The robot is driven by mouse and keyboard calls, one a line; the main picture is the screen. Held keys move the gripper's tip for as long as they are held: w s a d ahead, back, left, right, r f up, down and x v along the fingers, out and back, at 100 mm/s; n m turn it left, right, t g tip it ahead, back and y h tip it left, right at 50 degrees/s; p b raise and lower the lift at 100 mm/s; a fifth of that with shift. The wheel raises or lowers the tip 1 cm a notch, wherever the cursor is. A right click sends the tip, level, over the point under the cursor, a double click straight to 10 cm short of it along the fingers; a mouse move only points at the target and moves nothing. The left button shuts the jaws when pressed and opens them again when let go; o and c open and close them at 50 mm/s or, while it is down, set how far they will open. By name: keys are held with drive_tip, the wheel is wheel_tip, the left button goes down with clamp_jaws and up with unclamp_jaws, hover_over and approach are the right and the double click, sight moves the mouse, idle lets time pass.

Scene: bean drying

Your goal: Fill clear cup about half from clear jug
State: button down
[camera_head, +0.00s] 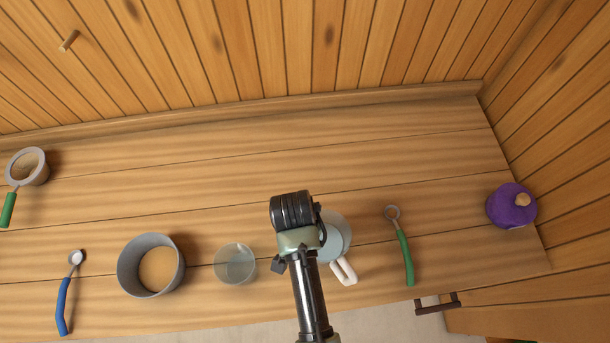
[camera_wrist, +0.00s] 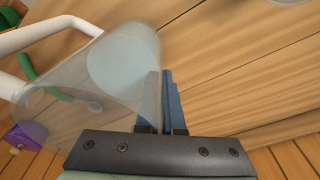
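The clear jug (camera_head: 338,238) with a white handle (camera_head: 343,271) is at the right of my gripper (camera_head: 308,240) in the head view, partly hidden by it. In the wrist view the jug (camera_wrist: 105,95) fills the left side, with a pale bluish disc inside. My gripper's fingers (camera_wrist: 163,100) are close together at the jug's right wall, which seems pinched between them. The clear cup (camera_head: 235,264) stands upright on the wooden counter, left of my gripper and apart from it. Whether the cup holds anything is hard to tell.
A green-handled strainer (camera_head: 27,168) is far left. A green-handled tool (camera_head: 404,250) and purple sack (camera_head: 508,207) are right. The counter's back (camera_head: 250,160) is clear.

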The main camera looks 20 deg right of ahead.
drive_tip(key=shift+w+f+p, duration=0.1)
drive_tip(key=shift+f+p, duration=0.4)
drive_tip(key=shift+f, duration=0.15)
drive_tip(key=c, duration=1)
unclamp_jaws()
drive_tip(key=shift+c, duration=0.2)
drive_tip(key=shift+f, duration=0.15)
